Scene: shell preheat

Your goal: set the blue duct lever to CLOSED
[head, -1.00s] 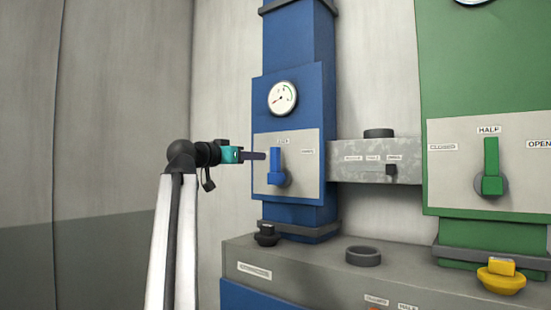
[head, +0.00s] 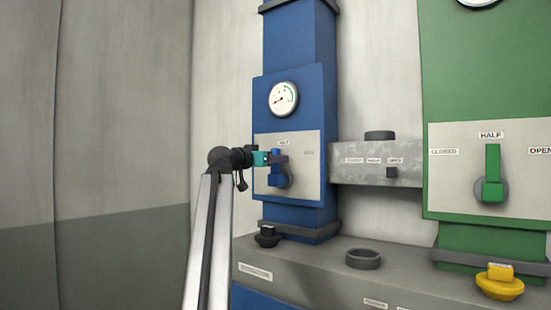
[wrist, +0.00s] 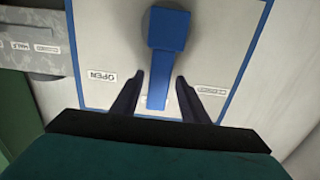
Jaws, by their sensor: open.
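The blue duct lever (head: 274,166) stands upright on a pale plate (head: 310,180) on the blue duct, under the label HALF. My gripper (head: 277,158) is at the lever's upper end in the head view and partly covers it. In the wrist view, which looks upside down, the lever (wrist: 158,85) runs between the two open fingers of my gripper (wrist: 158,85). A gap shows on each side, so neither finger clearly touches it. The OPEN label (wrist: 101,77) is left of the lever there, and a blurred label (wrist: 212,90) is on the right.
A round gauge (head: 283,99) sits above the plate. A grey box with a small dark slider (head: 391,172) joins the duct on the right. The green duct's lever (head: 492,172) stands at HALF. Black (head: 267,237) and yellow (head: 499,283) knobs stand below.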

